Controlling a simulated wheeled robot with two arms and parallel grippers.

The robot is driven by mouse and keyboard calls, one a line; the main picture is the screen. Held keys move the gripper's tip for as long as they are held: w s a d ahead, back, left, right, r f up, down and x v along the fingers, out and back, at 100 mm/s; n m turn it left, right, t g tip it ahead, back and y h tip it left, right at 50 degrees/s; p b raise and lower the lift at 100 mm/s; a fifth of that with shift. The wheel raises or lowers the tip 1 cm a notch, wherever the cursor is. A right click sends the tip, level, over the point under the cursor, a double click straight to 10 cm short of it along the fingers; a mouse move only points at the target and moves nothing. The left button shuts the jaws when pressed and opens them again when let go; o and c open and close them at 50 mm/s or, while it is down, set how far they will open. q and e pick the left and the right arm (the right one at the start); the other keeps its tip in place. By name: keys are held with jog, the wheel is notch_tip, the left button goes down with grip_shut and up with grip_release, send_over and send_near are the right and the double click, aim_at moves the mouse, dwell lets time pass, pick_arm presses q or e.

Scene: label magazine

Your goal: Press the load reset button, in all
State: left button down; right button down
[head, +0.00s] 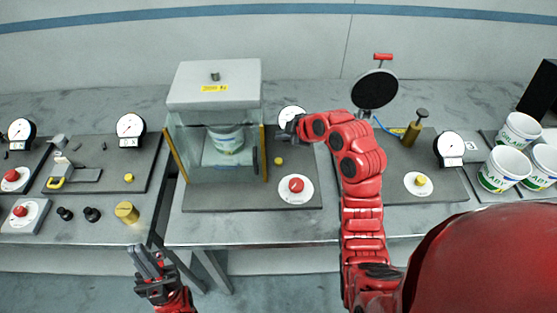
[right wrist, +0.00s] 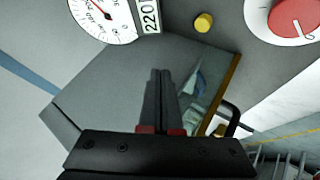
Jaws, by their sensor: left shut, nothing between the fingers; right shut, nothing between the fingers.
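On the middle station, a small yellow button (head: 279,160) sits beside the glass cabinet (head: 216,120); it also shows in the right wrist view (right wrist: 203,22). A red knob on a white disc (head: 296,185) is nearer the front edge; it also shows at the top right of the right wrist view (right wrist: 297,15). Which control is the load reset is not readable. My right gripper (head: 290,126) is shut and empty, over the station in front of the dial gauge, apart from the yellow button. My left gripper (head: 148,262) is shut and empty, low in front of the tables.
A white-faced gauge (right wrist: 103,15) with a "220" label stands behind the buttons. The cabinet holds a white tub (head: 226,139). The right station has a yellow button on a white disc (head: 421,181) and a brass pump (head: 414,130). White tubs (head: 504,168) stand far right. More stations are left.

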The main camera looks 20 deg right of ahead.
send_over(282, 162)
notch_tip(282, 162, down, 6)
jog(key=shift+s+a+f, duration=0.1)
jog(key=shift+f+b, duration=0.85)
jog(key=shift+f, duration=0.05)
jog(key=shift+f+b, duration=0.4)
jog(key=shift+f, duration=0.05)
jog(key=shift+r, duration=0.1)
dwell(1.1)
jog(key=shift+f+b, duration=0.45)
jog(key=shift+b, duration=0.3)
